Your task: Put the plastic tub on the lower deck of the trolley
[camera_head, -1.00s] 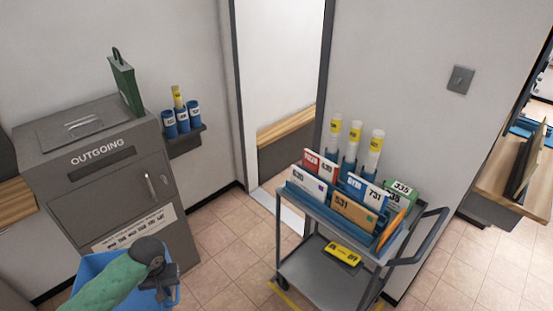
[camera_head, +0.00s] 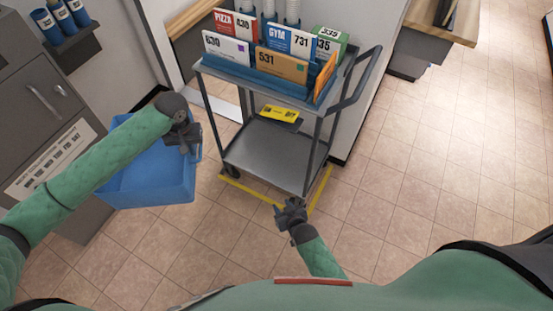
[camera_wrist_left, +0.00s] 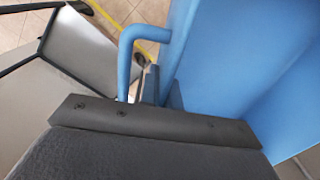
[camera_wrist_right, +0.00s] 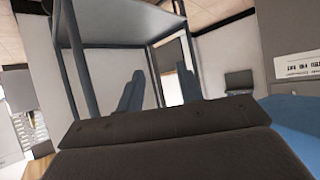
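The blue plastic tub (camera_head: 150,178) hangs at the left in the head view, left of the trolley. The handle (camera_wrist_left: 126,62) and the tub's wall (camera_wrist_left: 225,60) also show in the left wrist view. The grey trolley (camera_head: 333,125) stands at centre, and its lower deck (camera_head: 265,158) is mostly bare. My right gripper (camera_head: 288,208) is open and empty, in front of the trolley's lower right corner. Its two fingers (camera_wrist_right: 160,88) stand apart in the right wrist view.
A small dark item with a yellow label (camera_head: 280,115) lies at the back of the lower deck. The upper deck holds blue racks (camera_head: 240,70) of parcels and tubes. A grey outgoing box (camera_head: 45,110) stands behind the tub. Yellow tape (camera_head: 250,190) marks the floor around the trolley.

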